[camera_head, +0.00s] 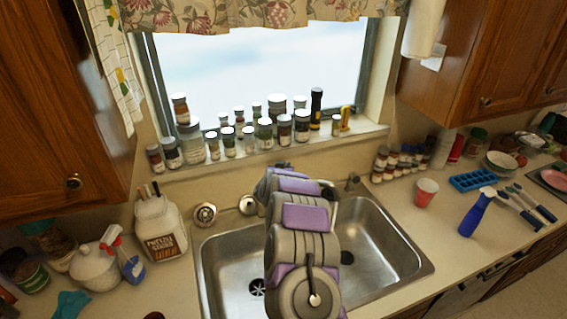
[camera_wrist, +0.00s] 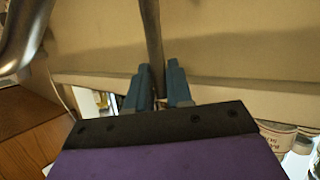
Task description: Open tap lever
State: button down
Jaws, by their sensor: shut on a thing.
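My gripper (camera_wrist: 158,76) is in the wrist view, with its two blue-grey fingers on either side of a thin metal rod. The rod looks like the tap lever (camera_wrist: 152,35) and runs from the top edge down between the fingers. The jaws are shut on it. A curved shiny metal pipe, likely the tap spout (camera_wrist: 22,35), shows at the upper left of that view. In the head view my arm covers the gripper and the lever. Part of the tap (camera_head: 333,207) shows just right of my arm, behind the sink.
The steel double sink (camera_head: 395,248) lies below my arm. Several jars (camera_head: 265,133) line the window sill behind it. A white jug (camera_head: 160,228) stands left of the sink. A red cup (camera_head: 426,192) and a blue bottle (camera_head: 477,213) stand on the right counter.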

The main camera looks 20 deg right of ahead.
jog(key=shift+w+r, duration=0.1)
dwell(0.3)
jog(key=c, duration=1.1)
grip_release()
jog(key=shift+a, duration=0.1)
jog(key=v, duration=1.7)
jog(key=shift+a+r, duration=0.1)
jog(key=shift+a, duration=0.05)
